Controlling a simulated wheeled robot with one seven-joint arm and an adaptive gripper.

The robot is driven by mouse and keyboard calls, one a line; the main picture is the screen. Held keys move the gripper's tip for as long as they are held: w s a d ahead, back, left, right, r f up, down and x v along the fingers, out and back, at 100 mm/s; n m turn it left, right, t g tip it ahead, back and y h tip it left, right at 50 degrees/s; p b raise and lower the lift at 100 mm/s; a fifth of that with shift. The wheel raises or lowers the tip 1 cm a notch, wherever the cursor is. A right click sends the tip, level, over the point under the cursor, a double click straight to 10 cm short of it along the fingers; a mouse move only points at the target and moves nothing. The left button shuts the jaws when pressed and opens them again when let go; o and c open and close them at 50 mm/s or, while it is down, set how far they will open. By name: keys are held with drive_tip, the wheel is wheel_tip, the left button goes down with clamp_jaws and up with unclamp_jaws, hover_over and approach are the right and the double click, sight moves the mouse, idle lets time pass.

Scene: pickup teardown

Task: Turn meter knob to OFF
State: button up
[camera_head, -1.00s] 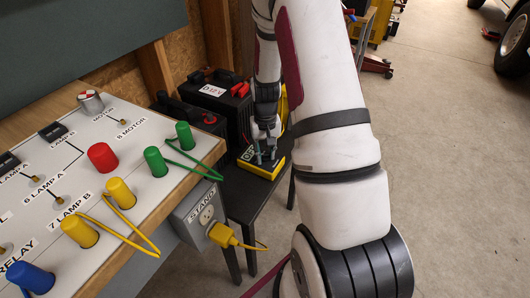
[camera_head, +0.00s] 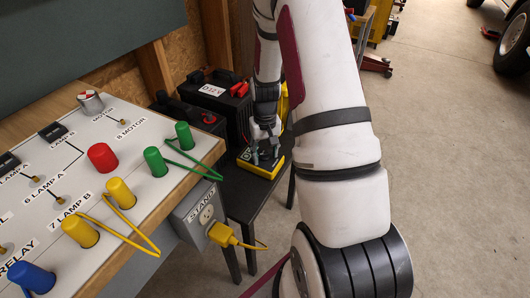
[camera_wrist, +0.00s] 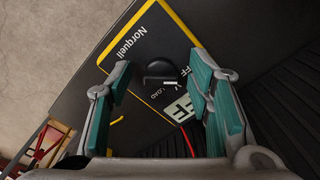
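The meter (camera_head: 267,167), black-faced with a yellow rim, lies on the black table. It also shows in the wrist view (camera_wrist: 130,62), labelled "Norquell" and "LOAD". Its dark round knob (camera_wrist: 160,72) is near the picture's middle, with a small pale mark on its lower right edge. My gripper (camera_head: 265,153) is above the meter. In the wrist view my gripper (camera_wrist: 162,82) is open, its teal-padded fingers either side of the knob with gaps.
Black boxes (camera_head: 222,103) stand behind the meter. A red lead (camera_wrist: 188,140) runs by the display. The sloped panel (camera_head: 130,165) with colored plugs is at left; a yellow plug (camera_head: 222,234) sits in the outlet box below. Open floor lies to the right.

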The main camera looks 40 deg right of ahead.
sight(265, 154)
wheel_tip(265, 154, up, 12)
idle(0.7)
idle(0.4)
drive_tip(key=s+a+r+n+t, duration=0.1)
drive_tip(key=s+a+r+t, duration=0.15)
drive_tip(key=a+r, duration=0.55)
drive_tip(key=s+a+r+n+t, duration=0.1)
drive_tip(key=s+a+r+n, duration=0.15)
drive_tip(key=a+r, duration=0.55)
drive_tip(key=s+a+r+n+t, duration=0.1)
drive_tip(key=s+a+r, duration=0.25)
drive_tip(key=s, duration=0.25)
drive_tip(key=s+a+r+t, duration=0.1)
drive_tip(key=s+a+r, duration=0.1)
drive_tip(key=s+r, duration=0.3)
drive_tip(key=s+f+g, duration=0.5)
drive_tip(key=s, duration=0.8)
wheel_tip(265, 154, up, 24)
drive_tip(key=t+p, duration=0.3)
drive_tip(key=p, duration=2)
drive_tip(key=shift+w+t, duration=0.25)
drive_tip(key=shift+t, duration=0.1)
